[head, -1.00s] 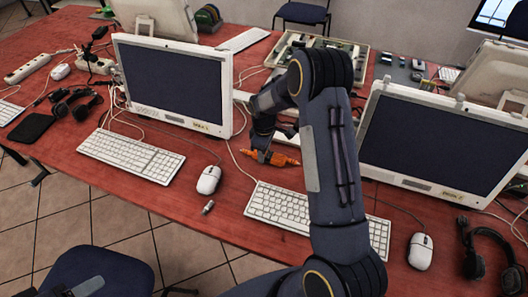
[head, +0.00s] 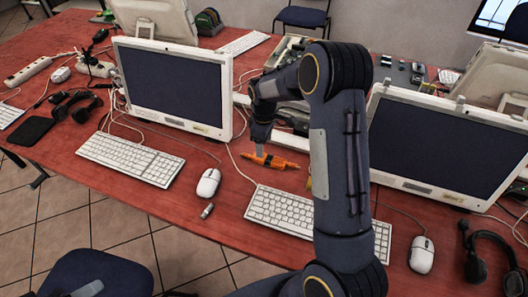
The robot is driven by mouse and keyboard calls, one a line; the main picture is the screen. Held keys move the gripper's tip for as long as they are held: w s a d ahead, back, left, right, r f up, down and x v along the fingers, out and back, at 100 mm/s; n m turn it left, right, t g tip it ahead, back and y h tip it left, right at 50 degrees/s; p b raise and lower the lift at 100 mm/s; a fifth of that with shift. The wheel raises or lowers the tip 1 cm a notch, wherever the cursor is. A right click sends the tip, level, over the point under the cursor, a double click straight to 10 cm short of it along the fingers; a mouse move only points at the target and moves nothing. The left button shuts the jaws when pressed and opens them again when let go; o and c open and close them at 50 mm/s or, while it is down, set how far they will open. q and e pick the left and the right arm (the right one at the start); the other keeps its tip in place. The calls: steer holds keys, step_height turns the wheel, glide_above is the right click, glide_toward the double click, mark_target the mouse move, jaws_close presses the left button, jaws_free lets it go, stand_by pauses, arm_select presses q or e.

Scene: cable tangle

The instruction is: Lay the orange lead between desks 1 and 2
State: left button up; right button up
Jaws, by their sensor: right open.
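An orange piece with a dark band (head: 270,161), which looks like the orange lead or its plug, lies on the red desk top between the left monitor and the right keyboard. My right gripper (head: 259,148) is just above its left part, pointing down, open. I cannot tell whether a fingertip still touches it. A small yellow-orange bit (head: 309,183) shows beside my right forearm, which hides what lies behind it. The left monitor (head: 172,82) and the right monitor (head: 440,150) stand at either side. I cannot read desk numbers. My left gripper is not in view.
A white keyboard (head: 281,209) lies partly under my right arm. A mouse (head: 208,183) and a small stick (head: 207,211) lie left of it. Thin pale cables run near the left monitor. A tray of parts (head: 290,50) stands behind.

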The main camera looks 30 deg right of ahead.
steer(key=s+a+r+m+t+y, duration=0.25)
steer(key=s+r+m, duration=0.25)
steer(key=s+r, duration=1)
steer(key=s+a+r+m+t, duration=0.1)
steer(key=s+a+m, duration=0.1)
steer(key=s+a, duration=0.2)
steer(key=s+a+m+t+y, duration=0.1)
steer(key=s+a+m+t, duration=0.1)
steer(key=s, duration=0.8)
steer(key=shift+a+r+m, duration=0.4)
steer(key=shift+a, duration=0.45)
steer(key=shift+s, duration=0.15)
